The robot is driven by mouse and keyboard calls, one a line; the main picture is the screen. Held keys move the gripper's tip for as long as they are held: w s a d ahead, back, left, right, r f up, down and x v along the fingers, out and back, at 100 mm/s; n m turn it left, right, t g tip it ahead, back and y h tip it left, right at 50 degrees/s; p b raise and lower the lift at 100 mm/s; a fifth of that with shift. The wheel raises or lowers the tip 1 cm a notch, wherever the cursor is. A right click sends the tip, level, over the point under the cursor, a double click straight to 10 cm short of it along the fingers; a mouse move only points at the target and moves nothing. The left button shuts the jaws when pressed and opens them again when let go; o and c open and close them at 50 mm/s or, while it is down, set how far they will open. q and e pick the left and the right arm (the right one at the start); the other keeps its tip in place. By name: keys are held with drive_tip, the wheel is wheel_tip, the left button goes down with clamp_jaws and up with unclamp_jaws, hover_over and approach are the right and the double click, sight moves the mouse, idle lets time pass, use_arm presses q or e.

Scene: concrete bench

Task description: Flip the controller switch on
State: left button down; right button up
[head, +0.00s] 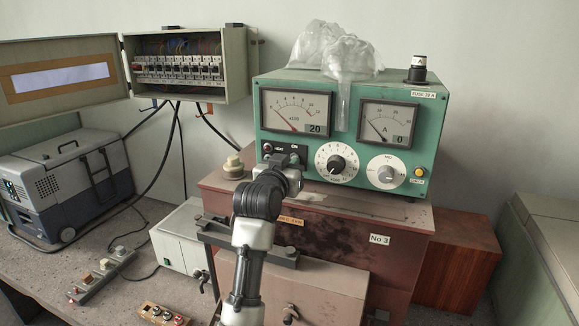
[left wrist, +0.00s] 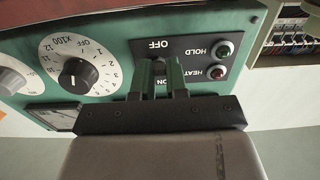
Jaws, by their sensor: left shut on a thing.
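The green controller (head: 345,110) stands on a brown cabinet, with two meters and two dials on its front. My left gripper (head: 287,160) is at the lower left of that front and covers the switch in the head view. In the left wrist view, which is upside down, the gripper's two dark fingers (left wrist: 163,75) are close together on the switch, between the OFF and ON labels of the black switch plate (left wrist: 203,50). The switch lever is hidden by the fingers, so its position cannot be told. My right gripper is not in view.
A clear plastic bag (head: 335,50) lies on the controller. An open breaker box (head: 240,65) hangs at the left. A grey-blue case (head: 65,185) stands on the bench. The brown cabinet (head: 345,240) is below.

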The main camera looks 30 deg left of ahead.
use_arm(q)
drive_tip(key=shift+r, duration=0.1)
drive_tip(key=g, duration=0.1)
drive_tip(key=r+g+h, duration=0.1)
drive_tip(key=g, duration=0.1)
drive_tip(key=shift+r, duration=0.15)
drive_tip(key=shift+w+r+g+h, duration=0.1)
drive_tip(key=shift+r+g+h, duration=0.2)
drive_tip(key=shift+g, duration=0.8)
drive_tip(key=shift+w+r+g+h, duration=0.1)
drive_tip(key=shift+r+g+h, duration=0.15)
drive_tip(key=shift+g, duration=0.85)
drive_tip(key=c, duration=1.1)
unclamp_jaws()
drive_tip(key=shift+c, duration=0.2)
drive_tip(key=shift+r, duration=0.1)
